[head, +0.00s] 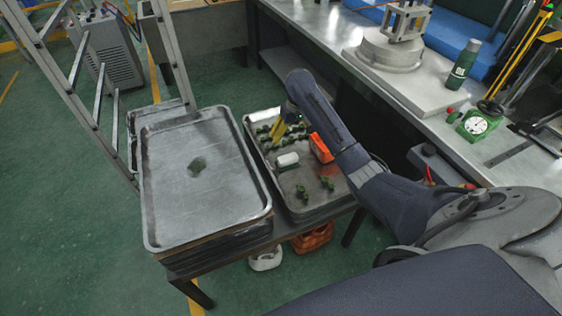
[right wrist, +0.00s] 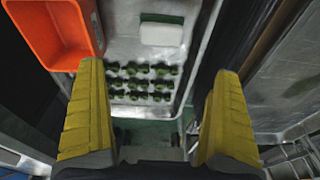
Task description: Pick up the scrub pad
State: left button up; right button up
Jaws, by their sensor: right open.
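A white rounded block (head: 288,160), which looks like the scrub pad, lies on the right-hand metal tray (head: 250,122). It also shows in the right wrist view (right wrist: 161,35), near the top and beyond the fingertips. A flat dark green patch (head: 197,165) lies on the left-hand tray (head: 165,215); I cannot tell whether it is a pad or residue. My right gripper (head: 279,130) is above the far part of the right-hand tray, beyond the white block. In the right wrist view its yellow fingers (right wrist: 157,72) are wide apart with nothing between them. My left gripper is out of view.
Several green wax pieces (right wrist: 138,80) stand in rows on the right-hand tray. An orange bin (head: 321,148) stands beside the white block; it also shows in the wrist view (right wrist: 62,30). The workbench (head: 330,30) borders the right, and a ladder (head: 75,62) stands left.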

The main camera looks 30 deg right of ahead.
aim_at(288, 157)
jog(key=f, duration=0.3)
jog(key=w+f, duration=0.1)
jog(key=f, duration=0.7)
jog(key=shift+w+d, duration=0.15)
jog(key=shift+w, duration=0.15)
jog(key=shift+w+a+f, duration=0.15)
jog(key=shift+f, duration=1.2)
jog(key=shift+w+a+f, duration=0.1)
jog(key=shift+f, duration=1.2)
jog(key=c, duration=1.1)
